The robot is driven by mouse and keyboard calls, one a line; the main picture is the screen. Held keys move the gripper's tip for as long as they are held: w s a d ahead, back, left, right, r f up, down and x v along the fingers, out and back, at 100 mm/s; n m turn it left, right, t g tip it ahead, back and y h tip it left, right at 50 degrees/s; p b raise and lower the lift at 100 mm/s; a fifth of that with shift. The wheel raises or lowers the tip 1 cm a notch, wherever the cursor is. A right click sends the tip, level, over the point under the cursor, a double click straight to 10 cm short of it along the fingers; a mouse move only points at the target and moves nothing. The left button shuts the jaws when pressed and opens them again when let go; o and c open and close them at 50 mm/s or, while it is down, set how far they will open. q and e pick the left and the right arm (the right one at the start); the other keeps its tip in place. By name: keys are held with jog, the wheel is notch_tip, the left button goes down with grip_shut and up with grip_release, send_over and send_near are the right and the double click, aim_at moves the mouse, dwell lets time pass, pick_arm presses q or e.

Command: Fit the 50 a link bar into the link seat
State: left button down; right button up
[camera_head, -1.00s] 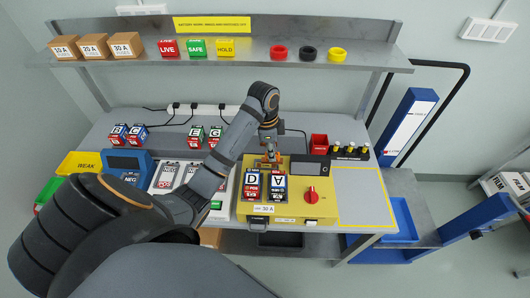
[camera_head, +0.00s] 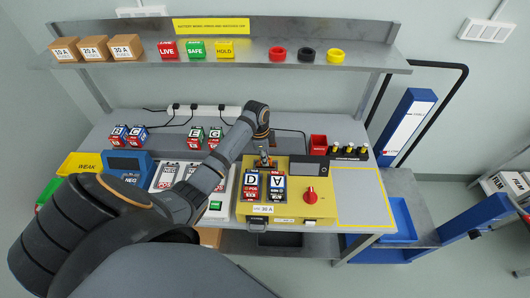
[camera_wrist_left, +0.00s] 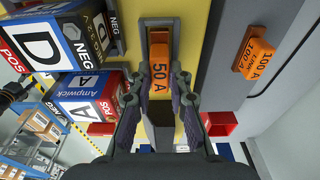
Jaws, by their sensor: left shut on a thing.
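The orange 50 A link bar (camera_wrist_left: 160,72) lies between the fingers of my left gripper (camera_wrist_left: 157,88) in the left wrist view, and the gripper is shut on it. The grey-framed link seat (camera_wrist_left: 143,30) on the yellow box surrounds the bar's far end in that view; I cannot tell whether the bar is fully down in it. In the head view my left gripper (camera_head: 265,161) is over the back left part of the yellow box (camera_head: 318,207), behind batteries D (camera_head: 251,186) and A (camera_head: 277,187). My right gripper is not in view.
An orange 100 A link bar (camera_wrist_left: 254,58) lies on the grey surface beside the box. The box carries a red knob (camera_head: 310,195) and a dark display (camera_head: 315,167). A red bin (camera_head: 318,143) stands behind it. A yellow-outlined table area (camera_head: 358,200) to the right is clear.

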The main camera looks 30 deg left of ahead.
pick_arm(q)
jog(key=c, duration=1.3)
grip_release()
jog(key=shift+f, duration=0.1)
jog(key=shift+o, duration=0.2)
notch_tip(320, 180, up, 12)
jog(key=a+b, duration=0.1)
jog(key=shift+s+a, duration=0.15)
jog(key=shift+s, duration=0.2)
